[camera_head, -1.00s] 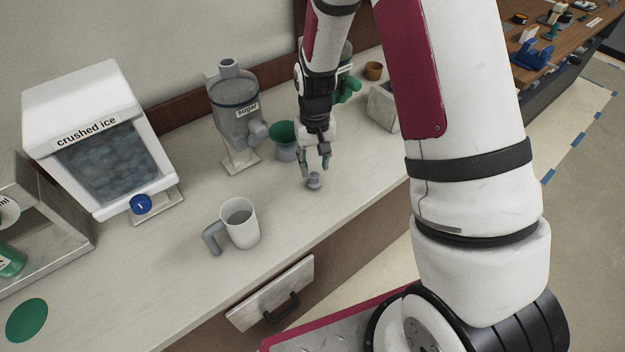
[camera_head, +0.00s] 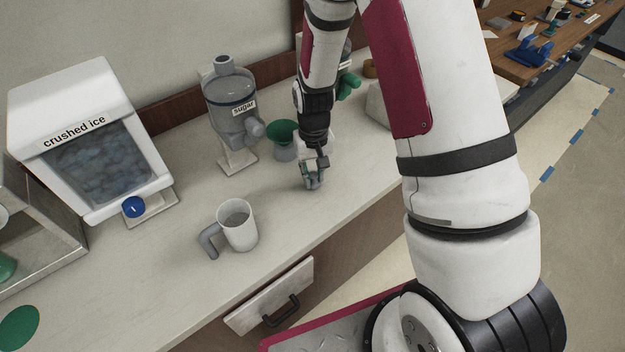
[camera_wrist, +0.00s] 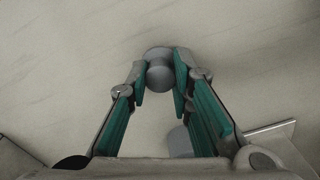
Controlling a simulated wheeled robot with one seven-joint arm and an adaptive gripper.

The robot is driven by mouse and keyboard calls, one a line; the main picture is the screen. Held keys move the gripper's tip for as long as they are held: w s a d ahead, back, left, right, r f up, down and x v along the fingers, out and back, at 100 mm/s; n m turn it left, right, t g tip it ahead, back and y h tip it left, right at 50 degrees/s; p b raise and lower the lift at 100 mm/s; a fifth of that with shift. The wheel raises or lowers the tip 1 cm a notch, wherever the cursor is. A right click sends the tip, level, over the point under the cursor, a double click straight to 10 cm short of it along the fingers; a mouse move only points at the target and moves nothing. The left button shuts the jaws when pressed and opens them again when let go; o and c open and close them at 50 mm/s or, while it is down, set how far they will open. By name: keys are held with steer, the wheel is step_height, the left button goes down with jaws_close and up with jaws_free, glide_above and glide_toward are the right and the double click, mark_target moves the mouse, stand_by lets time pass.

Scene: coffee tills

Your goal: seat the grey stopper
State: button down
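The grey stopper (camera_wrist: 159,76) is a small round piece with a knob on a wider disc, standing on the pale counter. In the wrist view it sits between my fingertips, and both green pads appear to touch its knob. My gripper (camera_wrist: 161,73) is shut on it, pointing down. In the head view my gripper (camera_head: 312,184) is low over the counter and mostly covers the stopper. A grey vessel with a green funnel-like top (camera_head: 283,135) stands just behind my gripper.
The sugar dispenser (camera_head: 232,105) and crushed ice bin (camera_head: 95,150) stand along the wall. A drawer (camera_head: 268,300) sticks out below the counter edge. A green disc (camera_head: 19,327) lies front left. The counter (camera_head: 165,260) around the mug is clear.

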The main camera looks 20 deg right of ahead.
mark_target(313, 174)
steer(key=shift+r+p, duration=0.75)
steer(key=shift+r, duration=1.15)
